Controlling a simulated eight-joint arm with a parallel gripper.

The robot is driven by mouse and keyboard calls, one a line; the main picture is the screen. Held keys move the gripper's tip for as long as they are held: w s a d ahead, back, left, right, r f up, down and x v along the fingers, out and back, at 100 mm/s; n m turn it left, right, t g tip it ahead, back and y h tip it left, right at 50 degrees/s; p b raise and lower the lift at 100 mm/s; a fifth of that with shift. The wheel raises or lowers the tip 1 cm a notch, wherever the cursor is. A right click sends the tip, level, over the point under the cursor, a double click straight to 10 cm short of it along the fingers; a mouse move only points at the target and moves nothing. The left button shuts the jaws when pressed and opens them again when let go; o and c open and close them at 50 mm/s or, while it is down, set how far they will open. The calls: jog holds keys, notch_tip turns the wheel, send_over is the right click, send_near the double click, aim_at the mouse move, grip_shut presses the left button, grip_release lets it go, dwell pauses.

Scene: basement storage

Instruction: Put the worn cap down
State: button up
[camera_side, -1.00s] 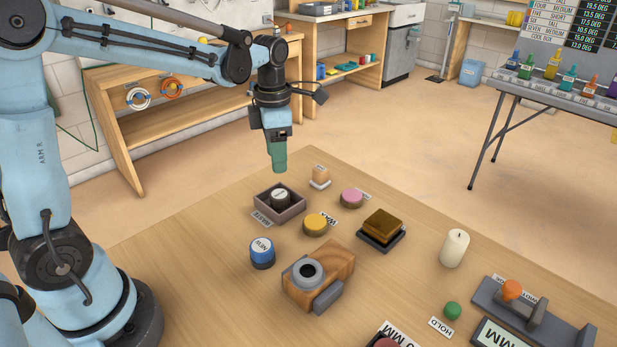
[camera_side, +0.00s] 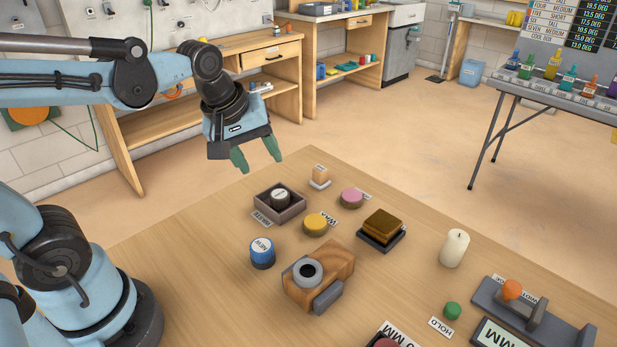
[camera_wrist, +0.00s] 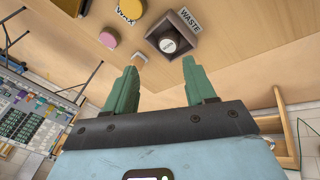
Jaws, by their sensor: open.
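The worn cap (camera_side: 280,196), dark with a pale labelled top, sits inside the grey square waste tray (camera_side: 299,210). The cap also shows in the wrist view (camera_wrist: 168,45), within the dark walls of the waste tray (camera_wrist: 152,38). The tray's label reads WASTE. My gripper (camera_side: 257,157) is open and empty, raised above and left of the tray. In the wrist view its green fingers (camera_wrist: 160,66) are spread apart, with the tray beyond them. A blue cap (camera_side: 262,253) marked NEW stands upright on the table, apart from the gripper.
A wooden block with a grey ring (camera_side: 340,262) stands in front of the tray. A yellow disc (camera_side: 315,225), a pink disc (camera_side: 351,198), a brown block (camera_side: 384,225) and a candle (camera_side: 454,249) stand to the right. The table's left area is bare.

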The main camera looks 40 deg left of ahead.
jog(key=s+m+t, duration=0.1)
jog(key=m, duration=0.2)
jog(key=s+d+f+m, duration=0.1)
jog(key=m, duration=0.3)
jog(key=s+m+t, duration=0.1)
jog(key=m, duration=0.3)
jog(key=shift+s+d+f+t, duration=0.15)
jog(key=shift+d+f+t, duration=0.05)
jog(key=shift+f+t, duration=0.15)
